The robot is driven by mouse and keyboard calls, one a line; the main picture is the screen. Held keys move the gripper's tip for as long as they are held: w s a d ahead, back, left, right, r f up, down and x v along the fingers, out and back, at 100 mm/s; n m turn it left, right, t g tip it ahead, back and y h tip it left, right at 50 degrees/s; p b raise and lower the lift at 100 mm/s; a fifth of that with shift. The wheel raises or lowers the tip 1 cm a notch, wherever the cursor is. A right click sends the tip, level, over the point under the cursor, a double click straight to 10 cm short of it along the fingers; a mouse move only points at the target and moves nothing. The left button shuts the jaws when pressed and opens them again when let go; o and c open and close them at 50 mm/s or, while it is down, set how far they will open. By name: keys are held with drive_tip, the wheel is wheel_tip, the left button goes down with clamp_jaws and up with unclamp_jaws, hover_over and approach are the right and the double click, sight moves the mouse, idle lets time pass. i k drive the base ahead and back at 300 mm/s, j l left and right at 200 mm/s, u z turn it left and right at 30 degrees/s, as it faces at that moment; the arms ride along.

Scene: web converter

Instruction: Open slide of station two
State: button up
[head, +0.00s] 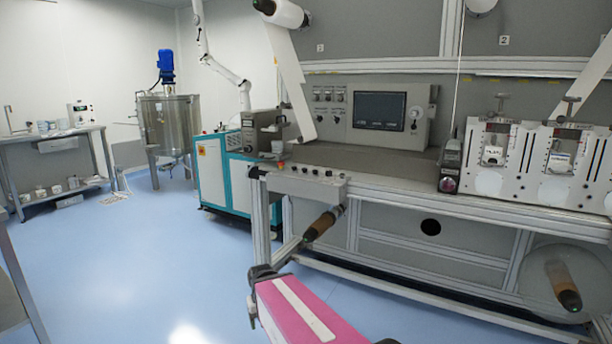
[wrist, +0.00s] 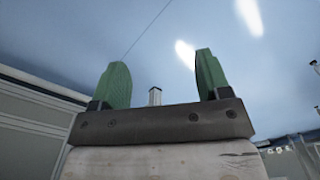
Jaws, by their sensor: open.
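Under the wall label "2" (head: 503,40), at the right of the machine, stands a white-fronted station (head: 516,155) with two side-by-side slotted units. Each has a clamp knob on top, a small window and a round white disc below. The left unit's window block (head: 493,152) and the right one's (head: 561,163) both sit within their frames; I cannot tell which part is the slide. My gripper (wrist: 162,76) shows two green fingers, spread apart and empty, above blue floor in the wrist view. In the head view my pink arm is low in front, well away from the station.
A control panel with a dark screen (head: 379,110) stands mid-machine. Brown roller shafts (head: 323,224) and (head: 562,284) stick out toward me below the bench. A teal-and-white cabinet (head: 222,172) stands left of the machine. The blue floor (head: 150,250) at left is open.

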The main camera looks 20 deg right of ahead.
sight(564, 170)
drive_tip(key=z, duration=2.55)
